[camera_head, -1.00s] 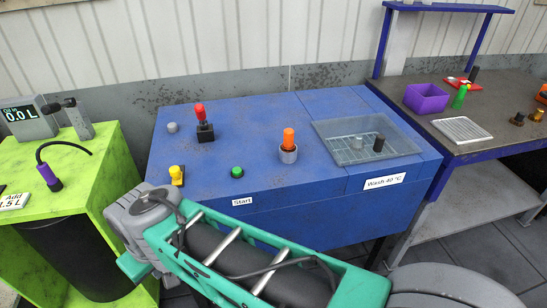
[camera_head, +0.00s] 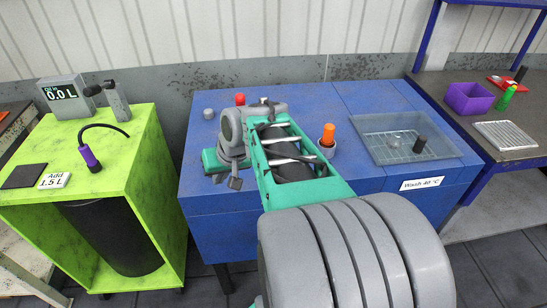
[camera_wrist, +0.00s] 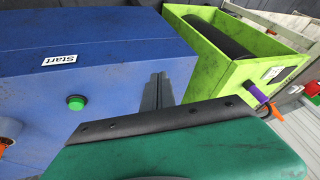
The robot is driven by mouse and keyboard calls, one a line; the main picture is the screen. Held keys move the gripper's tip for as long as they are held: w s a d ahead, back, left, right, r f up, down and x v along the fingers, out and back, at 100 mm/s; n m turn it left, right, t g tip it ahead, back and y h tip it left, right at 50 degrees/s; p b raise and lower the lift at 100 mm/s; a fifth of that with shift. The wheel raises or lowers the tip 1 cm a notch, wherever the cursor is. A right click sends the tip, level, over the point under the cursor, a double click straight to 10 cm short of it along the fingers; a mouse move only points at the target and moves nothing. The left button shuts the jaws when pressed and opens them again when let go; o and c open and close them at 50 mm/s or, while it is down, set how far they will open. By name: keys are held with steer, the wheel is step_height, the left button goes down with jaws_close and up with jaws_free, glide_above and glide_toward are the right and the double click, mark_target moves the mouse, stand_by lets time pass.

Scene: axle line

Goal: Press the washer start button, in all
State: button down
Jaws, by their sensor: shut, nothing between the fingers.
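The blue washer bench (camera_head: 205,235) stands in the middle of the head view. Its green start button (camera_wrist: 76,102) shows in the wrist view on the blue top, close to the white Start label (camera_wrist: 60,60). In the head view the button and label are hidden behind my arm. My gripper (camera_wrist: 157,88) is shut and empty; its fingers are to the right of the button in the wrist view, apart from it. In the head view my gripper (camera_head: 226,180) is over the front left part of the bench.
A lime green cabinet (camera_head: 150,165) stands left, a worktable (camera_head: 520,155) right.

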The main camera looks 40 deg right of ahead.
steer(key=d+r+m+t+p, duration=0.1)
steer(key=d+r+m+t, duration=0.1)
steer(key=d, duration=0.8)
steer(key=d+r+m+t+p, duration=0.1)
steer(key=d+r+m, duration=0.1)
steer(key=d, duration=0.8)
steer(key=shift+d+r+m+t+h, duration=0.15)
steer(key=shift+r+m+t+h, duration=0.15)
steer(key=shift+m+t, duration=0.15)
step_height(320, 180, down, 9)
steer(key=b, duration=0.6)
steer(key=shift+b, duration=0.4)
steer(key=shift+f, duration=0.35)
